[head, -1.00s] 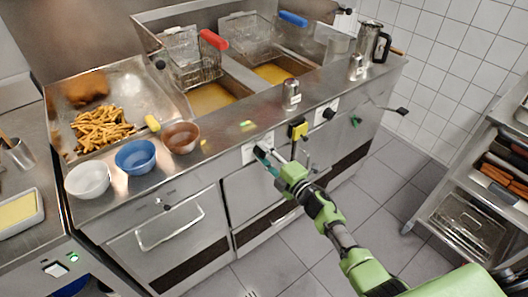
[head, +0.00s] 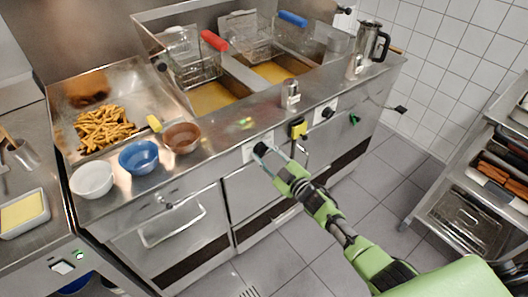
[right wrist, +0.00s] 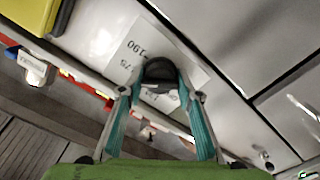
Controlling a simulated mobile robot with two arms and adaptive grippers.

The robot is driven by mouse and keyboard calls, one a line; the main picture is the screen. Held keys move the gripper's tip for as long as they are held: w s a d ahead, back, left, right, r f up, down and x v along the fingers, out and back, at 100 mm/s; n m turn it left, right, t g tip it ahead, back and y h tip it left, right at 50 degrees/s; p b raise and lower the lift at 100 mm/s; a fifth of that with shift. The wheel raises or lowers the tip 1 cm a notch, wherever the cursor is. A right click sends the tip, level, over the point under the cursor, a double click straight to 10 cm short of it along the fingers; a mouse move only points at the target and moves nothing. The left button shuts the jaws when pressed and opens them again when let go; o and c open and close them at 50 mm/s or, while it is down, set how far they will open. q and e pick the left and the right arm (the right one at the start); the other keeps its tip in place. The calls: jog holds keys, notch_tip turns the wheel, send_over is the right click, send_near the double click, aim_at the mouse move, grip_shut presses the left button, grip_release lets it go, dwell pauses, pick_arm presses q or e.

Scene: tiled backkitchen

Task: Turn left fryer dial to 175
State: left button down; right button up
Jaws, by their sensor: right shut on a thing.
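The left fryer dial (right wrist: 159,72) is a dark round knob on a white plate with printed numbers. In the right wrist view "190" and part of "75" are readable; my fingers and the knob hide other marks. Which number the dial points at cannot be told. My right gripper (right wrist: 160,90) has its two teal-padded fingers on either side of the knob, shut on it. In the head view the right gripper (head: 268,157) is at the fryer front, over the white dial plate (head: 249,153). My left gripper is not in view.
A yellow-and-black part (head: 298,128) and a second dial (head: 327,113) are to the right on the fryer front. Bowls, including a blue bowl (head: 138,157), stand on the counter at left. A rack (head: 468,205) is at far right. The floor between is clear.

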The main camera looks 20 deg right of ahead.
jog(key=shift+m, duration=0.5)
jog(key=o, duration=1.1)
jog(key=v, duration=1.2)
